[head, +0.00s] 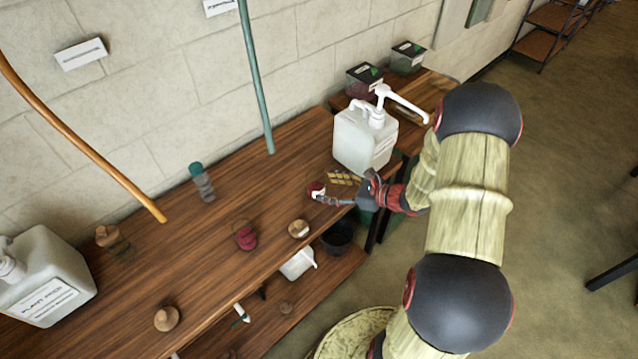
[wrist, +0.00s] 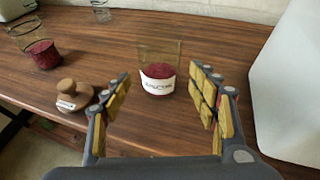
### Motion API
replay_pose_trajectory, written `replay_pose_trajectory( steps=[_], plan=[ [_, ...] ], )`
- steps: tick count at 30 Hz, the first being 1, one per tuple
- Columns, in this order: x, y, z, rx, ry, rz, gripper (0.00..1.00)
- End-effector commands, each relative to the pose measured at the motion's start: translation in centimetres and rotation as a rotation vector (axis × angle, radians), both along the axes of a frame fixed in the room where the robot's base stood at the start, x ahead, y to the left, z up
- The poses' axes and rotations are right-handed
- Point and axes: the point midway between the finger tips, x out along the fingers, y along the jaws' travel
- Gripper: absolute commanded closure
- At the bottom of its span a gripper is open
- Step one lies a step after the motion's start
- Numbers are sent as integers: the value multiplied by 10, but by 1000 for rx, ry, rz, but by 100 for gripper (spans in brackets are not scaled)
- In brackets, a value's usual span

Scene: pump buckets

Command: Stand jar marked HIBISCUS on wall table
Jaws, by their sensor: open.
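A clear glass jar (wrist: 160,62) with dark red contents and a white label stands upright on the long wooden table (head: 215,262) against the wall. Its label is only partly legible and seems to end in "SCUS". In the head view the jar (head: 318,188) is small, near the table's front edge. My gripper (wrist: 160,100) is open, with the jar ahead between its yellow-padded fingers and apart from both. In the head view my gripper (head: 338,192) is low over the table. A second wooden table (head: 437,84) stands beyond, by the wall.
A white pump bottle (head: 362,140) stands close to my gripper, at the right in the wrist view. A corked lid (wrist: 72,96) and another jar with red contents (wrist: 42,53) are to the left. Two black-lidded bins (head: 407,58) stand on the far table. A lower shelf holds scoops.

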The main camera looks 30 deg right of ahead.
Motion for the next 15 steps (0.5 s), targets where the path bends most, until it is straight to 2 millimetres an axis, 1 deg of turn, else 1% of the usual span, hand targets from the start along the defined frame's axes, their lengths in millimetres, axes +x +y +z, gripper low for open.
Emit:
replay_pose_trajectory(
  steps=[1, 3, 9, 13, 15],
  plan=[
    [-9, -7, 8, 0, 0, -5, 40],
    [-19, -14, 13, 1, -1, -5, 40],
    [-41, -28, 22, 0, 0, -3, 40],
    [-47, -30, 26, -3, -2, 5, 40],
    [-47, -23, 34, -28, -8, 44, 40]
  ],
)
